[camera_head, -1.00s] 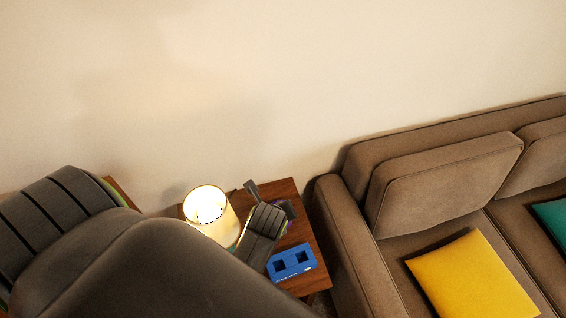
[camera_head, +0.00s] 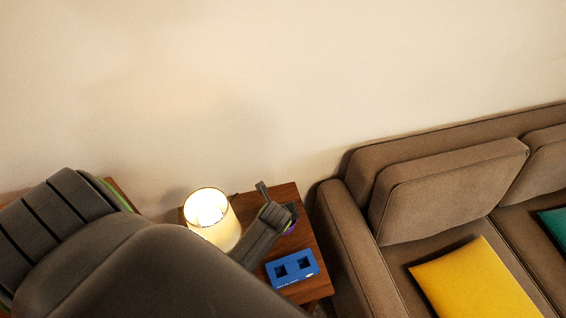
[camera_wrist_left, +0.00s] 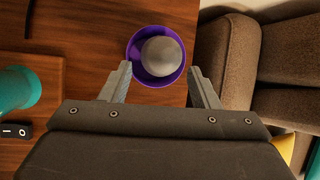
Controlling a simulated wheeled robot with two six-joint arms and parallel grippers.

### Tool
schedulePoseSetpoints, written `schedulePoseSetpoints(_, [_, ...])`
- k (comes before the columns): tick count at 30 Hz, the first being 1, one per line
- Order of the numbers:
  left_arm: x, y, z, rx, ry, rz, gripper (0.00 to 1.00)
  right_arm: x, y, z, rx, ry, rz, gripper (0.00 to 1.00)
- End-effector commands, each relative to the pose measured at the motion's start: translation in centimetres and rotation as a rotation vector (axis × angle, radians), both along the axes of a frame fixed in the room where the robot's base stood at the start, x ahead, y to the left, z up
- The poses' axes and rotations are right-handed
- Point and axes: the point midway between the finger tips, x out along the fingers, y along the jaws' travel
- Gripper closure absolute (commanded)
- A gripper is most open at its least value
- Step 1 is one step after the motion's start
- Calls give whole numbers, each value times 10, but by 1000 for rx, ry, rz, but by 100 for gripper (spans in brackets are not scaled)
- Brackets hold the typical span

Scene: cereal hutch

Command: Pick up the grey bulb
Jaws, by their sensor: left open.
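The grey bulb (camera_wrist_left: 162,57) shows as a round grey ball inside a purple bowl (camera_wrist_left: 134,54) in the left wrist view. The bowl sits on a brown wooden side table (camera_wrist_left: 90,45), near its edge on the sofa side. My left gripper (camera_wrist_left: 160,72) is open, its two fingers on either side of the bowl's near part in that view, with nothing held between them. In the head view my left gripper (camera_head: 277,203) is over the table, and a bit of purple shows beside it; the bulb is hidden there. My right gripper is not in view.
A lit lamp (camera_head: 211,219) stands on the table left of my gripper. A brown sofa (camera_head: 345,235) is close on the right. The wrist view shows a teal object (camera_wrist_left: 18,88) at left.

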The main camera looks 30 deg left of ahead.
Motion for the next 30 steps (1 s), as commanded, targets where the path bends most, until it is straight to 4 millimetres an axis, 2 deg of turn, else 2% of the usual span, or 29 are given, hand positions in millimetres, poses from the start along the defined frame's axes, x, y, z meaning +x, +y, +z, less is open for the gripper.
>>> schedulePoseSetpoints(5, [6, 2, -9, 1, 0, -1, 44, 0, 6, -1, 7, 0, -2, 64])
schedulePoseSetpoints(15, [23, 10, -41, 1, -1, -2, 44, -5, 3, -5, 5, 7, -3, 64])
schedulePoseSetpoints(25, [25, 11, -45, 0, -1, 0, 44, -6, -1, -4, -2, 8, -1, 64])
schedulePoseSetpoints(30, [25, 11, -45, 0, -1, 0, 65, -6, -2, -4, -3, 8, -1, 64])
